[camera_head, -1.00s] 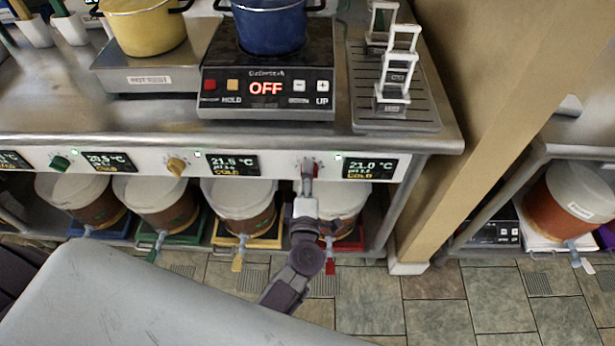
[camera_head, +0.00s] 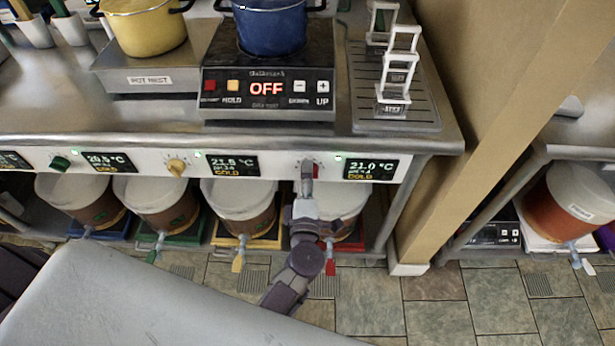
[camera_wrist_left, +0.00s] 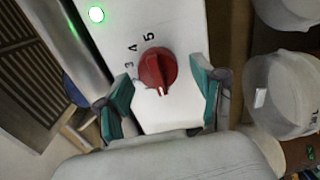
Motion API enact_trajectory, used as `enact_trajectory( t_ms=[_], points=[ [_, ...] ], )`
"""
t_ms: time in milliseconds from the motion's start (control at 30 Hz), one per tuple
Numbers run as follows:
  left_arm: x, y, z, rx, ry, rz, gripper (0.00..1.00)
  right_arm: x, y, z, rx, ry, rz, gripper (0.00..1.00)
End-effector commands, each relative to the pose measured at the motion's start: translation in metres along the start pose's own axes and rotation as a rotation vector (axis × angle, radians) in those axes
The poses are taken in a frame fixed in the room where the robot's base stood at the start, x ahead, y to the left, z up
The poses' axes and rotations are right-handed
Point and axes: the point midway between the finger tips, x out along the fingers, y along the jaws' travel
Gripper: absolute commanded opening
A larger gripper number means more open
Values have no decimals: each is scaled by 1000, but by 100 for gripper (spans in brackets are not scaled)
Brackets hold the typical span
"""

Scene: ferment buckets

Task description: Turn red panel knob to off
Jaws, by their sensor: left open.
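The red panel knob (camera_wrist_left: 157,68) sits on the white panel (camera_wrist_left: 178,118) in the left wrist view, with the numbers 3, 4 and 5 beside it. My left gripper (camera_wrist_left: 163,82) is open, with one teal finger on each side of the knob; I see gaps between fingers and knob. In the head view my left gripper (camera_head: 307,180) is at the front panel, left of the display (camera_head: 370,169) reading 21.0 °C and COLD, and mostly hides the knob. My right gripper is not in view.
A green knob (camera_head: 60,163) and a yellow knob (camera_head: 177,167) are farther left on the panel. Several buckets (camera_head: 245,199) stand below it. The counter above bears a hot plate (camera_head: 266,105) reading OFF, with a blue pot (camera_head: 270,28). A wooden post (camera_head: 462,130) stands to the right.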

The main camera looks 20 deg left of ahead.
Motion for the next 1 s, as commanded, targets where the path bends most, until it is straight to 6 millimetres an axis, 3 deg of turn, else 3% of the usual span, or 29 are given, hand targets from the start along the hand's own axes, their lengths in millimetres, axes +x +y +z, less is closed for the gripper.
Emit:
enact_trajectory(
  t_ms=[233, 700, 1000],
  points=[
    [-14, -1, 0, 0, 0, -2, 68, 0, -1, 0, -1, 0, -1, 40],
    [-104, -1, 0, 1, 0, -3, 68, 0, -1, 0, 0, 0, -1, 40],
    [-120, 0, 0, 0, 0, 1, 68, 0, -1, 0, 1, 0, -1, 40]
  ],
)
